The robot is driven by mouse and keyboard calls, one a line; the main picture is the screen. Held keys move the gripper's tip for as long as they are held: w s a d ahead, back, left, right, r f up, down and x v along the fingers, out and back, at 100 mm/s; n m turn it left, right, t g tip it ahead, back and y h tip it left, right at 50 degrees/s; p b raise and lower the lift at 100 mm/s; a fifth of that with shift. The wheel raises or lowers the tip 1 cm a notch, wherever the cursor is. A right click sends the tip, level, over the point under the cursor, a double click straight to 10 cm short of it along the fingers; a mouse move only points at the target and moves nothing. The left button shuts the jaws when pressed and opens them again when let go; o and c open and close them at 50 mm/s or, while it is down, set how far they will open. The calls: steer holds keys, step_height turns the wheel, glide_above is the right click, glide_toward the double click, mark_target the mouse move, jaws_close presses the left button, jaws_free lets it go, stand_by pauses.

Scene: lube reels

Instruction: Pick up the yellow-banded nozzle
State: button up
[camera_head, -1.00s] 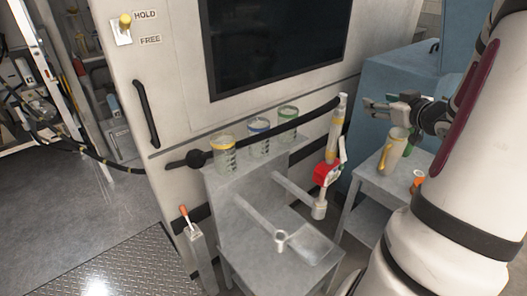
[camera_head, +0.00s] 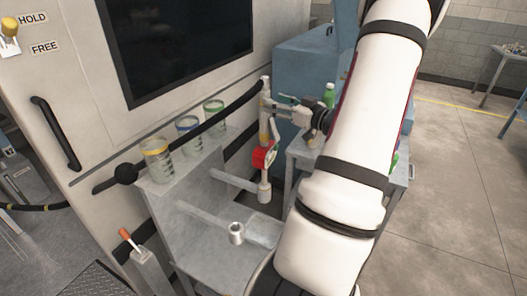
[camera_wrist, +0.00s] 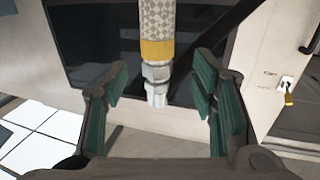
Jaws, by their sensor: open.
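The yellow-banded nozzle (camera_head: 266,124) hangs upright at the end of a black hose, with a red part (camera_head: 264,157) and a metal tip (camera_head: 264,192) below. In the wrist view, its yellow band (camera_wrist: 157,50) sits between a patterned sleeve and a metal fitting (camera_wrist: 155,80). My gripper (camera_head: 277,103) is beside the nozzle's upper part, coming from the right. In the wrist view, the green-padded fingers of my gripper (camera_wrist: 158,88) are wide apart, with the nozzle between their sides in the picture. I cannot tell how deep it lies between them.
Jars with yellow (camera_head: 157,158), blue (camera_head: 190,134) and green (camera_head: 214,113) bands stand on a grey shelf at the left. A small metal cup (camera_head: 236,232) is on the lower grey stand. A green bottle (camera_head: 329,94) is behind my arm.

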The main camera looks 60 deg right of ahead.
steer(key=shift+w+d+f, duration=0.1)
steer(key=shift+w+d, duration=0.1)
steer(key=shift+w, duration=0.75)
steer(key=shift+w+d, duration=0.25)
steer(key=shift+w, duration=0.7)
steer(key=shift+w+d+f, duration=0.1)
steer(key=shift+w+d, duration=0.1)
steer(key=shift+w, duration=0.75)
steer(key=shift+r, duration=0.15)
jaws_close()
